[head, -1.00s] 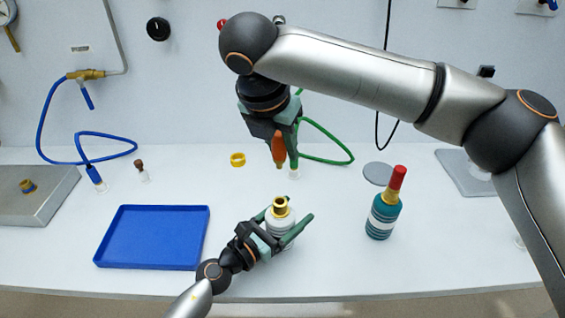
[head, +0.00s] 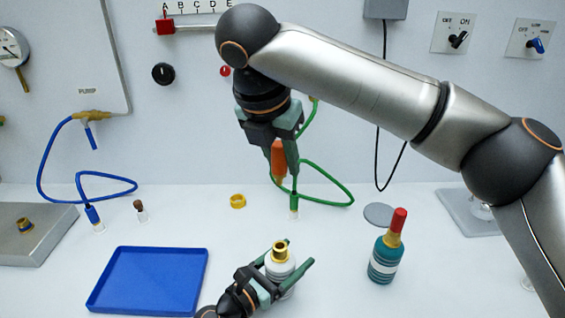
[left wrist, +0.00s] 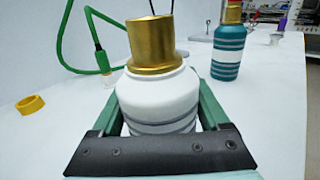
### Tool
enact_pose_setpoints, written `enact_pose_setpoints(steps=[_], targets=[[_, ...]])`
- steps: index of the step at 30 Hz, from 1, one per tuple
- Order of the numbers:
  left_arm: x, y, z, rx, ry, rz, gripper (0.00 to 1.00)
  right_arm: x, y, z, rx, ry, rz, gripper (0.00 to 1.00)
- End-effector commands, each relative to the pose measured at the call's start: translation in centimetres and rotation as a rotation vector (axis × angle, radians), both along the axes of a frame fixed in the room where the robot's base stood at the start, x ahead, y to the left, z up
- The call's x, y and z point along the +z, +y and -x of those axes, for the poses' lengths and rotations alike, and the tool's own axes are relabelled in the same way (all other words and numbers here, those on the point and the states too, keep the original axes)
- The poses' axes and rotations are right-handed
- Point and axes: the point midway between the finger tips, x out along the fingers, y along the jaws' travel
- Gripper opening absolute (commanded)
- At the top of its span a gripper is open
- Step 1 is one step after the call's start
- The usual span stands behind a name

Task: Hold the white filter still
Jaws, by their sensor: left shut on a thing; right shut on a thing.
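The white filter (head: 281,268) is a white bottle-like body with grey bands and a brass-coloured neck. It stands upright between the fingers of my left gripper (head: 289,262), which is shut on it. The left wrist view shows the filter (left wrist: 157,95) close up, with a green finger on each side; its base is hidden behind the gripper. My right gripper (head: 282,164) is above and behind the filter, pointing down, shut on an orange handle-like thing (head: 278,160). The lower end of that thing is hard to make out, and it is clear of the filter.
A blue tray (head: 150,280) lies left of the filter. A teal bottle (head: 386,258) with a red top stands right. A yellow ring (head: 238,201), a green hose (head: 335,200) and a grey disc (head: 379,214) are behind. Bench between filter and teal bottle is clear.

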Motion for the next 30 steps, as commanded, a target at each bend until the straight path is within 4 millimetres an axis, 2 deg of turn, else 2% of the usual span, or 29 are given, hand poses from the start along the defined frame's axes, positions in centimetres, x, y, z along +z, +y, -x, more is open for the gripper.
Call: enact_pose_setpoints(steps=[1, 2, 7, 15, 19, 30], targets=[[-0.1, 0.0, 0.0, 0.001, 0.0, -0.001, 0.06, 0.0, 0.0, 0.0, 0.0, 0.0, 0.0, 0.0], [-0.1, 0.0, 0.0, 0.001, 0.0, -0.001, 0.79, 0.0, 0.0, 0.0, 0.0, 0.0, 0.0, 0.0], [0.0, 0.0, 0.0, 0.0, 0.0, -0.001, 0.98, 0.0, 0.0, 0.0, 0.0, 0.0, 0.0, 0.0], [0.0, 0.1, 0.1, 0.0, 0.001, -0.001, 1.0, 0.0, 0.0, 0.0, 0.0, 0.0, 0.0, 0.0], [-0.1, 0.8, 0.7, 0.001, 0.0, -0.003, 1.0, 0.0, 0.0, 0.0, 0.0, 0.0, 0.0, 0.0], [-0.2, 6.1, 6.1, 0.002, 0.003, -0.003, 1.0, 0.0, 0.0, 0.0, 0.0, 0.0, 0.0, 0.0]])
